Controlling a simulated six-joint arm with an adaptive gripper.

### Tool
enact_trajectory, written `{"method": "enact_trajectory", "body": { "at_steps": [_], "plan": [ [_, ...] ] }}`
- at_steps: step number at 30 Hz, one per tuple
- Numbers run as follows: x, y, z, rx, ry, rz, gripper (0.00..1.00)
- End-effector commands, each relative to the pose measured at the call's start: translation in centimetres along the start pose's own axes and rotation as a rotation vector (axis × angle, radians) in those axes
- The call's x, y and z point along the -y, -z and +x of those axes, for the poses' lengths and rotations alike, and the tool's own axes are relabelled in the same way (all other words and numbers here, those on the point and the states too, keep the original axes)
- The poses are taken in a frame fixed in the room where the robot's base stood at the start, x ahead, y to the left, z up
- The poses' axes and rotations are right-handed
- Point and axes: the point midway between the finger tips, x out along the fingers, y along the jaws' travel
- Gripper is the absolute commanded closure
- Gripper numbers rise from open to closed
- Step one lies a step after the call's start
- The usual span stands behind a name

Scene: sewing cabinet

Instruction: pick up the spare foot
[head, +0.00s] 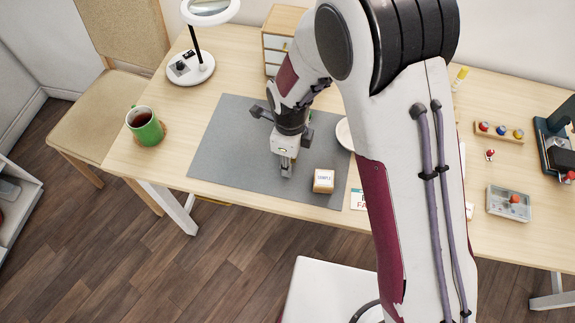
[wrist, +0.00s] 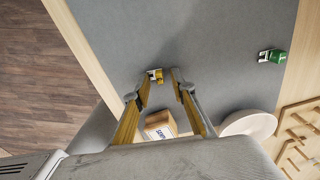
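A small yellow piece with a metal part (wrist: 155,76), which looks like a sewing-machine foot, lies on the grey mat (head: 225,135) in the wrist view. A similar green piece with a metal part (wrist: 275,56) lies farther right on the mat. I cannot tell by name which one is the spare foot. My gripper (head: 287,170) points down over the mat; in the wrist view its two fingers (wrist: 161,73) are apart, with the yellow piece between their tips, nearer the left one. I cannot tell whether they touch it.
A small labelled box (head: 323,181) stands close to the right of my gripper. A white dish (head: 344,134) is behind it, partly hidden by my arm. A green mug (head: 146,128) and a lamp (head: 190,68) stand left. The mat's left part is clear.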

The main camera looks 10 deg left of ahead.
Motion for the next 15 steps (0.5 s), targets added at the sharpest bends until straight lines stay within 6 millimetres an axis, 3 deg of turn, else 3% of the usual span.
{"method": "enact_trajectory", "body": {
  "at_steps": [1, 3, 15],
  "plan": [
    [0.01, -0.01, -0.01, 0.000, 0.000, 0.000, 0.89],
    [0.01, -0.01, -0.01, 0.000, 0.000, 0.000, 1.00],
    [0.02, -0.02, -0.11, 0.000, 0.001, 0.000, 1.00]
  ]
}}
